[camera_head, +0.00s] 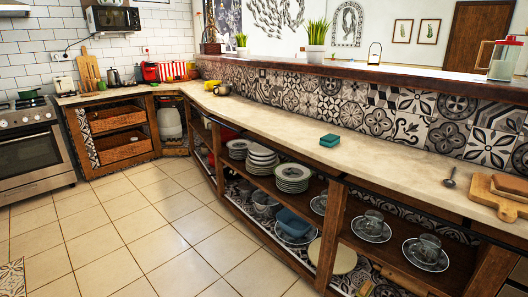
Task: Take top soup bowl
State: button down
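On the open upper shelf under the counter stands a stack of white rounded dishes (262,158) that look like soup bowls. The top one (262,149) sits nested on the others. To its right is a stack of plates (292,179) with a patterned top plate. To its left is a lower stack of pale dishes (238,146). Which stack holds the soup bowls is hard to tell for sure at this size. My gripper is not in view.
The stone counter (270,125) overhangs the shelf, with a teal box (330,140) on it. A wooden upright (328,230) divides the shelving on the right. Cups on saucers (371,229) stand beyond it. The tiled floor (150,225) in front is clear.

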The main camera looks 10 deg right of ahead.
aim_at(255, 148)
jog(key=i+j+u, duration=0.35)
jog(key=i, duration=0.25)
jog(key=i+u, duration=0.35)
jog(key=i, duration=0.25)
jog(key=i+u, duration=0.35)
jog(key=i, duration=0.3)
jog(key=i+z, duration=0.15)
jog(key=i, duration=0.3)
jog(key=i+j+z, duration=0.1)
jog(key=i, duration=0.4)
jog(key=i+j+z, duration=0.15)
jog(key=i, duration=0.3)
jog(key=i+j+z, duration=0.15)
jog(key=z, duration=0.35)
jog(key=i+j+z, duration=0.3)
jog(key=z, duration=0.15)
jog(key=i+j+z, duration=0.25)
jog(key=z, duration=0.25)
jog(key=i+j+z, duration=0.1)
jog(key=j+z, duration=0.4)
jog(key=i+j+z, duration=0.15)
jog(key=j+z, duration=0.45)
jog(key=i+j+z, duration=0.1)
jog(key=j+z, duration=0.25)
jog(key=j, duration=0.1)
